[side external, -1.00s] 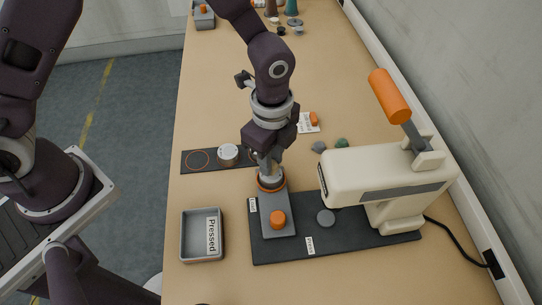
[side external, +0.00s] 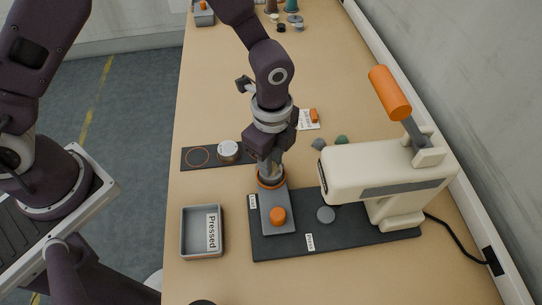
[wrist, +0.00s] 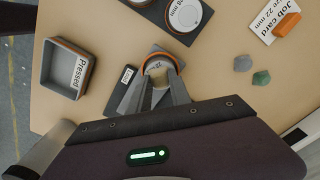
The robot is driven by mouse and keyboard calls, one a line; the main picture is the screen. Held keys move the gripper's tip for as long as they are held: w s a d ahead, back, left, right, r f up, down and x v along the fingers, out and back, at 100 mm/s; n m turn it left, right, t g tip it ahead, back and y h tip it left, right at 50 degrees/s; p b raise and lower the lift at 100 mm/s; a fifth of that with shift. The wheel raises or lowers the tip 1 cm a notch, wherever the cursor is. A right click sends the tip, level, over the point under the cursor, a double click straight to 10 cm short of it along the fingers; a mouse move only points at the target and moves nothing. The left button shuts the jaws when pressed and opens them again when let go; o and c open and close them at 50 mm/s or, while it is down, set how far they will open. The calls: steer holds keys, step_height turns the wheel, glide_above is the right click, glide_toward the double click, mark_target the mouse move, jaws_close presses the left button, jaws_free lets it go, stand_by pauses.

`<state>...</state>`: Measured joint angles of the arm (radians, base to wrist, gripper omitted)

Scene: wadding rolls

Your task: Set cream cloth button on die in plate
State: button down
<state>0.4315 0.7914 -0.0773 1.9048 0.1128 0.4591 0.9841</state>
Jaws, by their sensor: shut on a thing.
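My gripper (side external: 270,178) points down over the orange-ringed die at the far end of the grey sliding plate. In the wrist view my gripper (wrist: 159,88) is shut on a small pale thing, which I take to be the cream cloth button (wrist: 157,94), mostly hidden by the fingers. The die in the plate (wrist: 154,58) shows as an orange ring just beyond the fingertips. The grey plate (side external: 267,222) carries an orange knob (side external: 278,215). I cannot tell whether the button touches the die.
The cream press (side external: 385,172) with its orange handle (side external: 390,93) stands close at right on a dark base (side external: 350,239). A grey tray labelled Pressed (side external: 187,254) lies left. A dark ringed strip (side external: 213,164) holds a round tin (side external: 228,149). A job card (side external: 304,125) lies behind.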

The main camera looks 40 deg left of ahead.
steer(key=c, duration=0.6)
jaws_free()
steer(key=shift+c, duration=0.2)
steer(key=shift+r, duration=4)
